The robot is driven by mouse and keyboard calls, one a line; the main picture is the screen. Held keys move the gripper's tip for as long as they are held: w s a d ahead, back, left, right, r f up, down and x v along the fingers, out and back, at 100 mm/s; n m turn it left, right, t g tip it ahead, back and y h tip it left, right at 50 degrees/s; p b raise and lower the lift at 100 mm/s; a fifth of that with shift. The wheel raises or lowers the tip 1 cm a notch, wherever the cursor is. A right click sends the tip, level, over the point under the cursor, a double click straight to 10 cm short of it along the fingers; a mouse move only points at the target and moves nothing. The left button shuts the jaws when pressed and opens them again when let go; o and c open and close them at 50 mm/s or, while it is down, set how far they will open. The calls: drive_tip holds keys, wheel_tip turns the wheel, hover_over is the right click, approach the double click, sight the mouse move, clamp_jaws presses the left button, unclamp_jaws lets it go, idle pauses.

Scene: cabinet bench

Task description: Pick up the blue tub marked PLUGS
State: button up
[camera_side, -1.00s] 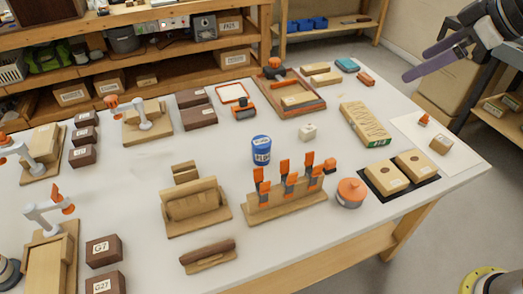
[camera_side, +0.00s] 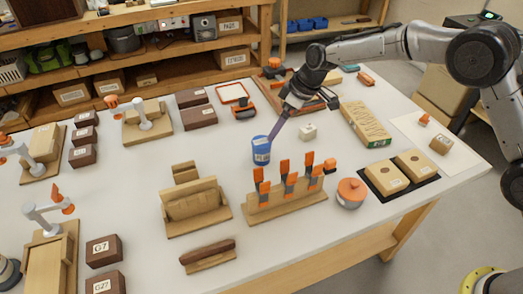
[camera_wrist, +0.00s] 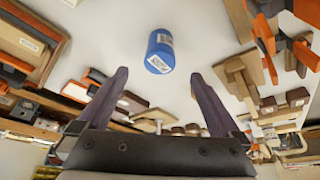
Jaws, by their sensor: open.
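The blue tub (camera_side: 261,151) with a white label stands upright on the white bench, behind the wooden rack with orange clamps. It also shows in the wrist view (camera_wrist: 160,50), ahead of and between my fingers. My gripper (camera_side: 273,136) reaches down from the upper right, its purple fingers at the tub's upper right edge in the side view. In the wrist view my gripper (camera_wrist: 158,80) is open and empty, one finger to each side of the tub's line, with a gap between fingertips and tub. The label's lettering is too small to read now.
The rack with orange clamps (camera_side: 287,203) stands close in front of the tub. A small white block (camera_side: 308,131) is to its right, and a wooden holder (camera_side: 196,205) is at front left. An orange round container (camera_side: 351,193) is farther right.

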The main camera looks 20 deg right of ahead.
sight(267, 144)
drive_tip(key=x, duration=0.8)
drive_tip(key=shift+s+a, duration=0.15)
drive_tip(key=shift+x, duration=3)
drive_tip(key=c, duration=1.4)
drive_tip(key=shift+c, duration=0.4)
